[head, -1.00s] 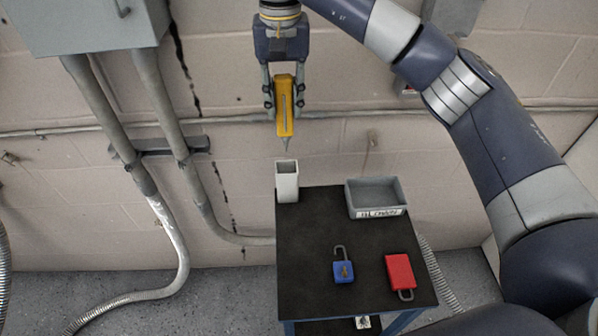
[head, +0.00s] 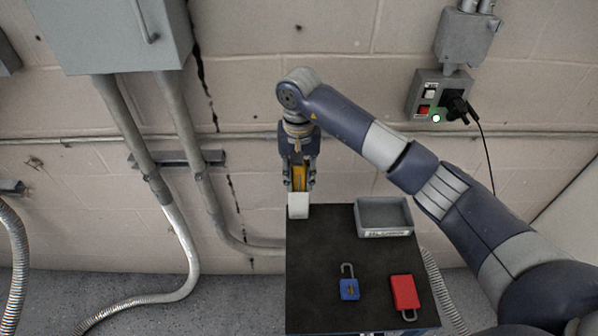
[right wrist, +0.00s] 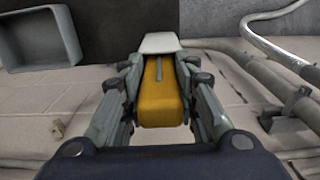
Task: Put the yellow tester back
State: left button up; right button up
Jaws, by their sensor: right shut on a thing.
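The yellow tester (head: 299,178) is upright in my right gripper (head: 299,186), at the far left corner of the black-topped cart. The white holder (head: 298,207) stands on that corner, and the tester's lower end is hidden behind or inside it; I cannot tell how deep it sits. In the right wrist view the tester (right wrist: 161,98) lies between both fingers of the gripper (right wrist: 163,105), which are shut on it, and the pale holder (right wrist: 159,42) shows at its far end. My left gripper is not in view.
The cart top (head: 325,258) carries a grey tray (head: 384,214) at the back right, a blue padlock (head: 349,289) and a red padlock (head: 404,291). A wall box with a plug (head: 440,97) is above right. Grey conduits (head: 190,160) run down the wall at left.

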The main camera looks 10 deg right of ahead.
jog(key=shift+f+b, duration=0.15)
jog(key=shift+b, duration=0.15)
jog(key=o, duration=1.1)
jog(key=shift+c, duration=0.2)
jog(key=shift+r, duration=0.45)
notch_tip(320, 180, up, 11)
jog(key=b, duration=0.3)
jog(key=shift+f, duration=0.2)
jog(key=shift+r, duration=0.45)
